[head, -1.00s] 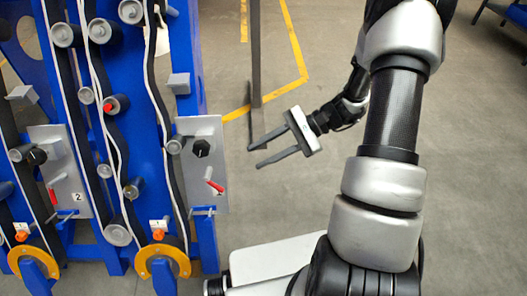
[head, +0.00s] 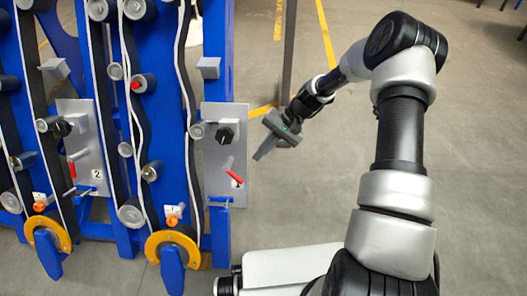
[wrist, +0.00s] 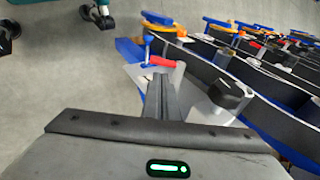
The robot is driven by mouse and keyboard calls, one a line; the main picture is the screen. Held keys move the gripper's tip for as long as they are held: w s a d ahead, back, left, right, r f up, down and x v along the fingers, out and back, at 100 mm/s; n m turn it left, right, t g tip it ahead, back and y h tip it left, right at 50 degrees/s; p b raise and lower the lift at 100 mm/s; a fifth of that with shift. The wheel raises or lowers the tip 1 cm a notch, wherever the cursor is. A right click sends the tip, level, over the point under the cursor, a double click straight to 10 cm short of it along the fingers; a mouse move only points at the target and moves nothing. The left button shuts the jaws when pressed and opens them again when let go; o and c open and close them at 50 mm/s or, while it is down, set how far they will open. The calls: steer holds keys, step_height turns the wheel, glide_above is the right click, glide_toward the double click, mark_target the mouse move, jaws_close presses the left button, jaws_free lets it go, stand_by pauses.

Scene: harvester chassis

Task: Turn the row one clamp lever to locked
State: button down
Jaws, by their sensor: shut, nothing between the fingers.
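The clamp lever (head: 235,176) with a red handle sits low on the grey right-hand panel (head: 212,165), slanting down to the right; its label is partly covered. In the wrist view the red lever (wrist: 162,62) lies just beyond the fingertips, with a blue part beside it. My gripper (head: 259,156) is shut and empty, to the right of the panel and a little above the lever's level in the head view. The fingers (wrist: 165,90) point toward the lever; a gap to it cannot be judged exactly.
A black knob (head: 226,134) sits above the lever on the same panel. The left panel marked 2 (head: 97,174) has its own red lever (head: 72,169). Blue frames carry rollers and belts. A grey post (head: 286,45) stands behind my gripper. Floor at right is clear.

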mark_target(242, 181)
steer(key=b+x, duration=0.1)
steer(key=x, duration=0.8)
steer(key=shift+a+b, duration=0.15)
steer(key=shift+b, duration=0.15)
steer(key=shift+s+f+y, duration=0.2)
steer(key=shift+f+y, duration=0.1)
steer(key=shift+f, duration=0.05)
steer(key=shift+s+a+f+m+t+y+b, duration=0.15)
steer(key=shift+s+f+b, duration=0.1)
steer(key=shift+f+b, duration=0.25)
steer(key=shift+s+a+f+m+t+y+b, duration=0.1)
steer(key=shift+s+a+f+y+b, duration=0.15)
steer(key=shift+f+b, duration=0.2)
steer(key=shift+s+a+f+m+t+y+b, duration=0.1)
steer(key=shift+s+f+b, duration=0.15)
steer(key=shift+f+b, duration=0.25)
steer(key=shift+s+a+f+b, duration=0.35)
steer(key=shift+a+f+b, duration=0.15)
steer(key=shift+a+f, duration=0.25)
steer(key=shift+a, duration=0.2)
steer(key=s+d+r+p, duration=0.1)
steer(key=s+d, duration=0.3)
steer(key=d, duration=0.9)
steer(key=shift+s+r+p, duration=0.15)
steer(key=shift+r+p, duration=0.25)
steer(key=shift+p, duration=0.1)
